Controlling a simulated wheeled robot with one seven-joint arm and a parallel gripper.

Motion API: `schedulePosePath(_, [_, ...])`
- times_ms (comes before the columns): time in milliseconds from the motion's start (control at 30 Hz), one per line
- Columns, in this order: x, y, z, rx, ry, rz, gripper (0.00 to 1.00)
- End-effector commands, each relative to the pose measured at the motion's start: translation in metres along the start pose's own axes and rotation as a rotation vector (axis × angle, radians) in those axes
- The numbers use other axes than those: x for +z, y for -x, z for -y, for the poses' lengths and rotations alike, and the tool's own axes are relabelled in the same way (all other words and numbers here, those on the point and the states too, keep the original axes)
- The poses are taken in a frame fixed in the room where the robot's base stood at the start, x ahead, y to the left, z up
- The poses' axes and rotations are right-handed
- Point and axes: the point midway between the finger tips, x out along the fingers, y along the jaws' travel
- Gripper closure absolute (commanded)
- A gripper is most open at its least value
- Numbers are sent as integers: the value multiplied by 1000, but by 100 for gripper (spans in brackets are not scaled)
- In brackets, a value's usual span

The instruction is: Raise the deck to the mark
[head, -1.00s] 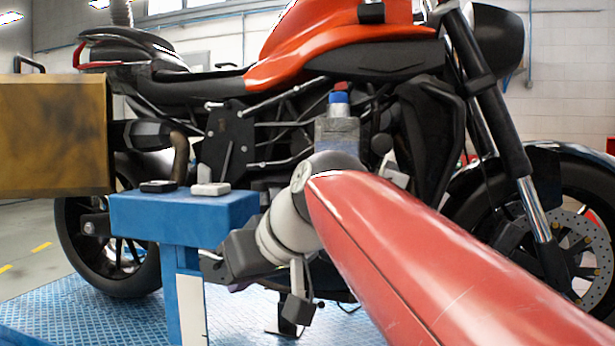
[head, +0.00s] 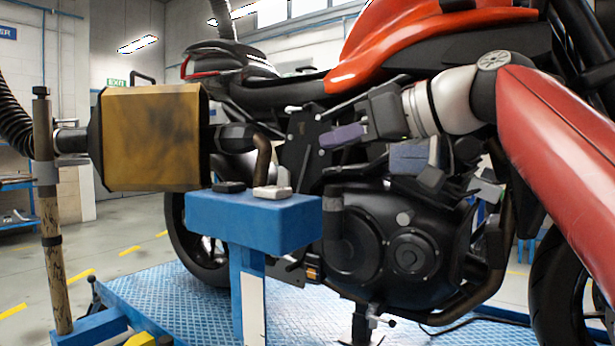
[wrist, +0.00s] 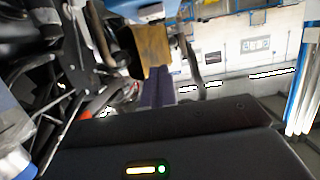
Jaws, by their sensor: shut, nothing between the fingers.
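The deck is a blue diamond-plate platform (head: 155,295) under the motorcycle. My gripper (head: 326,139) has purple fingers. It is raised in front of the motorcycle's frame, pointing left, above and right of a blue pedestal (head: 255,213). The fingers (wrist: 157,88) are together and empty in the wrist view. On the pedestal top lie a black block (head: 229,187) and a pale grey block (head: 272,192), both apart from the gripper. A banded wooden post (head: 50,225) stands at the left by the deck. I cannot tell which marking is the mark.
The orange and black motorcycle (head: 400,235) fills the right. A small dark lever (head: 95,292) stands at the deck's left edge. The floor at left has yellow dashes and free room.

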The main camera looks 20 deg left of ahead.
Motion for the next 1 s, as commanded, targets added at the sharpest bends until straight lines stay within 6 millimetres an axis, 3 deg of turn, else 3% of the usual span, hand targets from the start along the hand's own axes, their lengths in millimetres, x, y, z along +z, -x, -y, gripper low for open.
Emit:
schedulePosePath(367, [-3,1,0,-9,9,-11,100])
schedulePosePath(533, [-4,-8,0,-11,7,-11,100])
schedulePosePath(1000, [-7,-101,2,-13,6,-10,100])
